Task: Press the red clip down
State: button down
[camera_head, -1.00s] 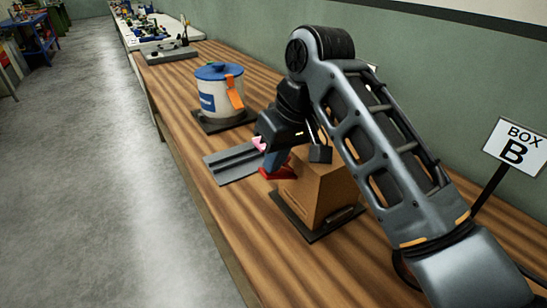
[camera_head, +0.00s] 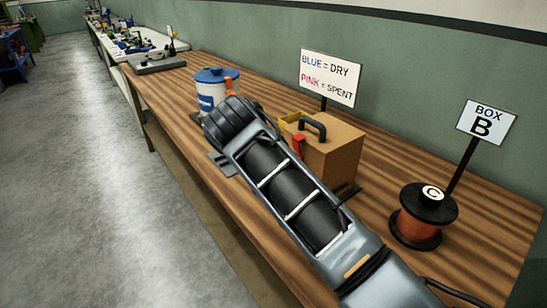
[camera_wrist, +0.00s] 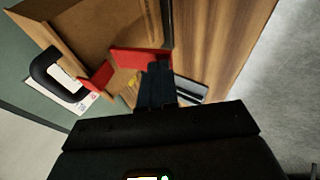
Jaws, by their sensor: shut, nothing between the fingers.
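The brown box (camera_head: 335,150) stands on the bench with a black handle (camera_head: 313,127) on top. The red clip (camera_head: 298,146) shows at the box's upper left side in the head view, beside my arm. In the wrist view, red parts show at the box (camera_wrist: 140,60), one above the finger tips and one nearer the black handle (camera_wrist: 48,72). I cannot tell how far down the clip sits. My gripper (camera_wrist: 158,72) is shut and empty, its tips close to the red; contact is unclear. My own arm hides the gripper in the head view.
A white tub with a blue lid (camera_head: 216,75) stands behind my arm. A grey slotted plate (camera_head: 222,163) lies left of it. A copper spool marked C (camera_head: 420,215) stands at right, near the BOX B sign (camera_head: 486,120). A blue/pink sign (camera_head: 328,78) stands behind the box.

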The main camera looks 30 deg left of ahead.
jog(key=shift+f, duration=0.45)
jog(key=shift+r+p, duration=0.8)
jog(key=shift+p, duration=0.05)
